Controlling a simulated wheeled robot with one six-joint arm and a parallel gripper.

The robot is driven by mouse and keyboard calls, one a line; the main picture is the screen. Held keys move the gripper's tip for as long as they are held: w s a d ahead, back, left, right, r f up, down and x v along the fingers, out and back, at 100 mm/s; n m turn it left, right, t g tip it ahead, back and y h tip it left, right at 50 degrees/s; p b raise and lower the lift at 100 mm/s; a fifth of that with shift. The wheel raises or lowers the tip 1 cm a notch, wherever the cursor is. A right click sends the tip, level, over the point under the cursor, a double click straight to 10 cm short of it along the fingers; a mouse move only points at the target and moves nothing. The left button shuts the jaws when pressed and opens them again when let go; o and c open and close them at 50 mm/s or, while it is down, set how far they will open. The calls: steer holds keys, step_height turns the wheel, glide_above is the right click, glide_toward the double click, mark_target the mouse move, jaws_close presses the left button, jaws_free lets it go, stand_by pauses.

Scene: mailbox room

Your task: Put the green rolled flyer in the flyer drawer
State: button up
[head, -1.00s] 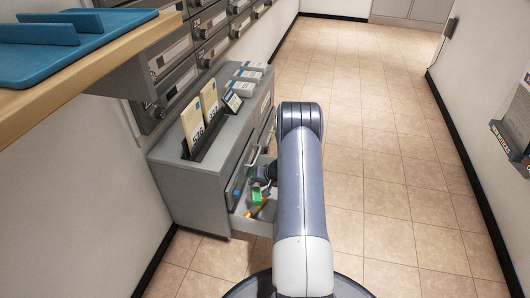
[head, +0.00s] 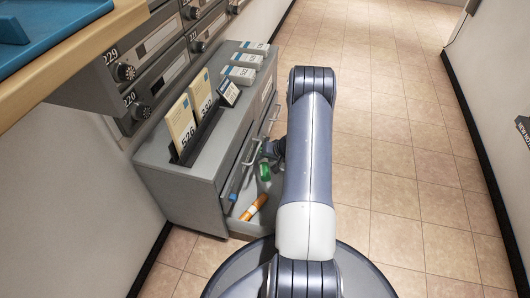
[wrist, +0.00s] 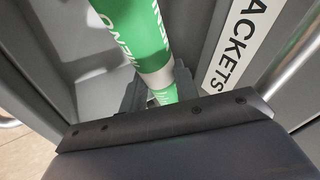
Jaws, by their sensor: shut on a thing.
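The green rolled flyer (wrist: 145,35), with white lettering and a white band, is held between the fingers of my gripper (wrist: 158,90) in the wrist view. In the head view the flyer (head: 265,171) shows as a small green piece over the open drawer (head: 243,222) of the grey cabinet. My gripper (head: 270,150) is just above it, partly hidden by my arm. I cannot tell whether the flyer touches the drawer. An orange roll (head: 255,208) lies in the drawer's near part.
The grey cabinet (head: 170,190) carries upright cards and small boxes on top. A label ending in "ACKETS" (wrist: 240,40) and a metal handle are close to my gripper's right. A wooden counter with a blue tray (head: 45,35) is at upper left. Tiled floor at right is clear.

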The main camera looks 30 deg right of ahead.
steer(key=shift+a, duration=0.1)
steer(key=shift+f, duration=0.25)
steer(key=shift+f, duration=0.35)
steer(key=o, duration=1)
steer(key=shift+r, duration=0.1)
steer(key=shift+r, duration=0.2)
steer(key=p+v, duration=0.4)
steer(key=v, duration=0.8)
steer(key=shift+r, duration=0.4)
